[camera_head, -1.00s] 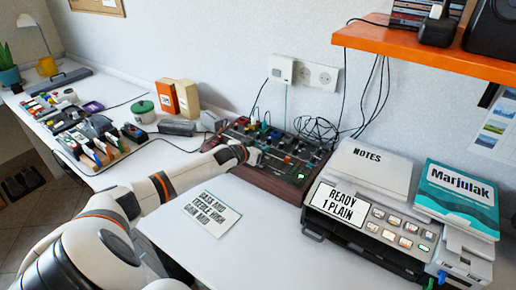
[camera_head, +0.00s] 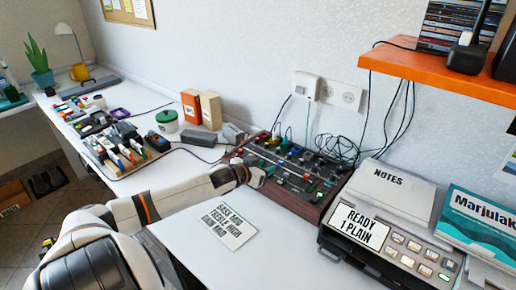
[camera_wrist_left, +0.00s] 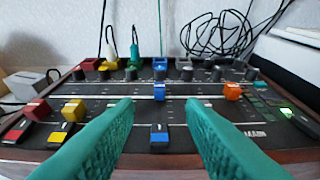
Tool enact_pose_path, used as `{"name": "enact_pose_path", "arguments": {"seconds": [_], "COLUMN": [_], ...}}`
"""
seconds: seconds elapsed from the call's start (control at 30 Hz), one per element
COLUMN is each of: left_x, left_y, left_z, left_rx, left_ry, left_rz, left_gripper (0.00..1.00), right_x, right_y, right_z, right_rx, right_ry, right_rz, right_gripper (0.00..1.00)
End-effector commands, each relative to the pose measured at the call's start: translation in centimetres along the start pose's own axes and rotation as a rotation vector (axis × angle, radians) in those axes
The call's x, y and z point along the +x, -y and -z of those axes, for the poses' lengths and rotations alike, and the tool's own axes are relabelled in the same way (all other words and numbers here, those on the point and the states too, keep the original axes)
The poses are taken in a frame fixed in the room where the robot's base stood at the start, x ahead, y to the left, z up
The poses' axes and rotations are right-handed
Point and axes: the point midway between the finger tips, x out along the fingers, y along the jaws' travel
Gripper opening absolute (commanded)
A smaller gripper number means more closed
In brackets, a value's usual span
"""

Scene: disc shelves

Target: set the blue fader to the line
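The mixing desk (camera_head: 311,209) stands against the wall. In the left wrist view the blue fader (camera_wrist_left: 160,92) has a small blue cap in the middle of the panel. A dark block with a blue front (camera_wrist_left: 160,137) sits below it, nearer the front edge. A pale line (camera_wrist_left: 185,98) runs across the panel near the blue cap; whether the cap is exactly on it I cannot tell. My left gripper (camera_wrist_left: 160,104) is open, its teal fingers on either side of the blue cap's column, with no visible contact. It also shows at the desk's front left (camera_head: 259,178). My right gripper is out of view.
Red (camera_wrist_left: 37,108), yellow (camera_wrist_left: 74,110) and orange (camera_wrist_left: 232,92) caps stand beside the blue one. Knobs and cables line the back. A printed card (camera_head: 230,226) lies in front of the desk. A label machine (camera_head: 385,245) stands to its right, below an orange shelf (camera_head: 430,65).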

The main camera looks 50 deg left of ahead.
Motion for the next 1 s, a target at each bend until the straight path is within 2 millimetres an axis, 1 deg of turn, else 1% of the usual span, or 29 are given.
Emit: {"name": "enact_pose_path", "arguments": {"seconds": [0.03, 0.1, 0.3, 0.47, 1.0], "left_x": [-0.7, -1.5, -2.8, -3.1, -3.1], "left_y": [0.1, 0.0, 0.0, 0.0, 0.0], "left_z": [0.1, 0.1, 0.0, 0.0, -0.1], "left_rx": [0.000, -0.001, 0.000, 0.000, 0.000], "left_ry": [-0.004, -0.004, -0.001, 0.000, 0.000], "left_rz": [0.001, 0.001, 0.000, 0.000, 0.000], "left_gripper": [0.36, 0.36, 0.36, 0.36, 0.36], "right_x": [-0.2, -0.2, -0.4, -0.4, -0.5], "right_y": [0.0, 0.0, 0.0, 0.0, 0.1], "right_z": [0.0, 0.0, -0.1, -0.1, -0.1], "right_rx": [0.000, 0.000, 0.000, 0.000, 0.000], "right_ry": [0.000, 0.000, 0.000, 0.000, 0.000], "right_rz": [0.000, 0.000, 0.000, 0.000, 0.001], "right_gripper": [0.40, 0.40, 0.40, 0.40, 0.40]}}
